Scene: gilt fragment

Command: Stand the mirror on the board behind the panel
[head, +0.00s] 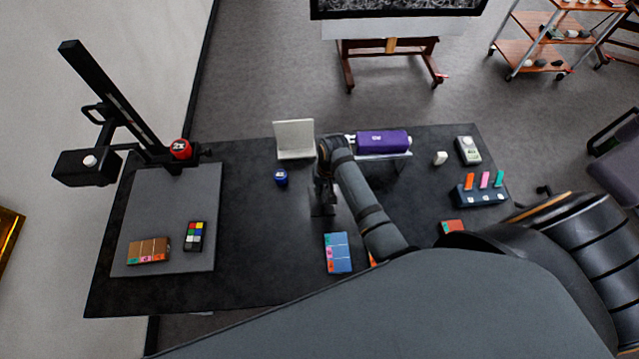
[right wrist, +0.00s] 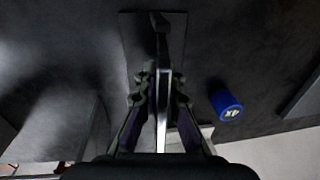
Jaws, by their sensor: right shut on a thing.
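My right gripper (right wrist: 163,75) is shut on a thin upright plate (right wrist: 162,105), seen nearly edge-on in the right wrist view; it appears to be the mirror. A dark flat foot (right wrist: 135,35) shows beyond it. In the head view my right gripper (head: 323,193) is over the middle of the table, right of the board; its arm hides part of the held thing. The grey board (head: 165,200) lies at the left under the black column. A brown panel (head: 148,250) with coloured tags lies near its front edge. My left gripper is out of view.
A colour chart (head: 195,236) lies beside the panel. A blue 4X cylinder (head: 281,177) and a white L-shaped stand (head: 295,138) stand between board and arm. A blue tile (head: 338,252) lies in front. A red 2X cylinder (head: 180,149) is by the column. The board's middle is clear.

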